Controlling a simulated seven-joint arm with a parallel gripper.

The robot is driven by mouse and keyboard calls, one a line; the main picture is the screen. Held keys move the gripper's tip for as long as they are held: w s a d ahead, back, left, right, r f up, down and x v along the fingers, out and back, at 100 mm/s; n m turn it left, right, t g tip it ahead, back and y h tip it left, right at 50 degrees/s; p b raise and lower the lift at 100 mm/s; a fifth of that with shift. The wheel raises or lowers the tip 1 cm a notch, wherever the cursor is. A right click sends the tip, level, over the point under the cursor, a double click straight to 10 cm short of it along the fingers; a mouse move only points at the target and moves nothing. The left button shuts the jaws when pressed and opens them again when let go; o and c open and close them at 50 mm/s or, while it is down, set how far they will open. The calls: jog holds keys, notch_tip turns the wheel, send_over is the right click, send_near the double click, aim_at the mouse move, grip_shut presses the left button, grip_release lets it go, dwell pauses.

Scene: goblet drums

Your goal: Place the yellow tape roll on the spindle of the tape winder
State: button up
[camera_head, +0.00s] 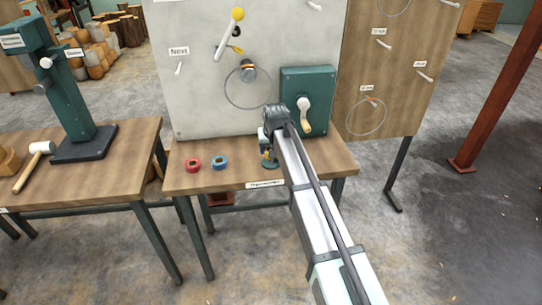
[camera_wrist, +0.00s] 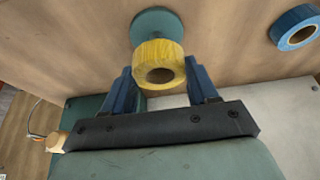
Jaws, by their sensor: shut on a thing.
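The yellow tape roll (camera_wrist: 160,53) is between the two blue fingers of my gripper (camera_wrist: 163,78) in the wrist view, its open hole facing the camera. My gripper is shut on it. A green round disc (camera_wrist: 157,22), which looks like part of the tape winder, shows just beyond the roll. In the head view, my gripper (camera_head: 266,148) is low over the table at the green winder base (camera_head: 270,165), and the roll is mostly hidden by my gripper. I cannot tell whether the roll is around the spindle or only above it.
A red tape roll (camera_head: 193,165) and a blue tape roll (camera_head: 220,162) lie left of the winder on the wooden table (camera_head: 235,180). The blue one also shows in the wrist view (camera_wrist: 296,27). A white panel (camera_head: 195,105) with a green crank box (camera_head: 318,85) stands close behind.

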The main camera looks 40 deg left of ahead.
jog(key=shift+f, duration=1.75)
jog(key=shift+f, duration=0.2)
jog(key=o, duration=1.1)
jog(key=shift+c, duration=0.2)
jog(key=shift+r, duration=0.15)
jog(key=v, duration=1.2)
